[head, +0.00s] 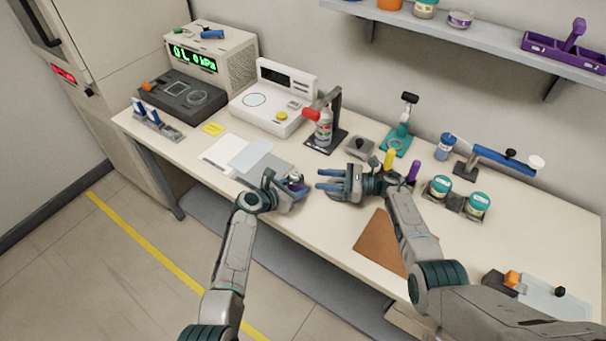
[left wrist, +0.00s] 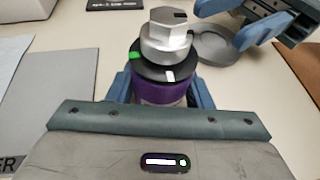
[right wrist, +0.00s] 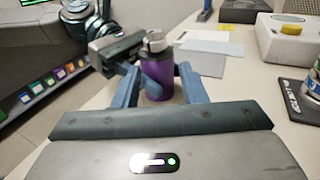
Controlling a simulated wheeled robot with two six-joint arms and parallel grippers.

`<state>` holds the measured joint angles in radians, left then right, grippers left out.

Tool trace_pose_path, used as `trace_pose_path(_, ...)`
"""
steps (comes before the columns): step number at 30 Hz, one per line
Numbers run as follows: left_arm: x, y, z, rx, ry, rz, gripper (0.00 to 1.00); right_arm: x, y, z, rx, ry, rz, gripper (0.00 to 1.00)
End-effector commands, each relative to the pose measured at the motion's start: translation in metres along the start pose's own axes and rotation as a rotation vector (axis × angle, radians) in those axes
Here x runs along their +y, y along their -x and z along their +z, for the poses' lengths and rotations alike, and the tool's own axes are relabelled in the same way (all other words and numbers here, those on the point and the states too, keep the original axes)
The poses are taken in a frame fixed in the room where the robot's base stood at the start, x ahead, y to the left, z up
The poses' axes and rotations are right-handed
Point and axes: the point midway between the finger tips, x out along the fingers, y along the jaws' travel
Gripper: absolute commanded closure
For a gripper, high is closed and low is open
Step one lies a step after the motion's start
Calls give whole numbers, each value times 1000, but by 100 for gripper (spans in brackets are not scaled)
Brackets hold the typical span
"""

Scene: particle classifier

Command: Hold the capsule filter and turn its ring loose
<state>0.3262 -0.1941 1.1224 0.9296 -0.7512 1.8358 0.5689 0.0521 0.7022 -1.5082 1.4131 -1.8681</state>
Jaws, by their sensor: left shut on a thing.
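The capsule filter has a purple body (left wrist: 165,94), a dark ring (left wrist: 150,72) with a green and a white mark, and a silver stepped top (left wrist: 167,42). It stands upright near the front edge of the bench and shows small in the head view (head: 296,182). My left gripper (head: 291,190) is shut on the purple body, below the ring. My right gripper (head: 320,183) is open and empty, to the right of the filter. In the right wrist view the filter (right wrist: 158,82) appears between its spread fingers, with the fingertips apparently short of it.
A round grey dish (left wrist: 213,48) lies behind the filter. Grey and white sheets (head: 222,152) lie to the left. A bottle on a black stand (head: 324,130) is behind. Teal-lidded jars (head: 439,187) and a brown mat (head: 375,238) are to the right.

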Motion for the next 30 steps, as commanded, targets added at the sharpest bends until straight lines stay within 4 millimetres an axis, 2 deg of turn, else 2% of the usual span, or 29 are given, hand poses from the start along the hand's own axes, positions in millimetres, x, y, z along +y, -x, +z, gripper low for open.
trace_pose_path(5, 0, 0, -3, 4, 0, 0, 99, 19, 5, -8, 5, -6, -147, 62)
trace_pose_path(12, 0, 0, -3, 4, 0, 0, 99, 41, 16, 2, -16, -19, -310, 62)
trace_pose_path(19, 0, 0, -3, 4, 0, 0, 99, 50, 21, 10, -34, -27, -373, 62)
trace_pose_path(23, 0, 0, -3, 4, 0, 0, 99, 46, 10, 12, -37, -28, -379, 62)
trace_pose_path(30, 0, 0, -3, 4, 1, -1, 99, 29, -34, 14, -38, -30, -376, 62)
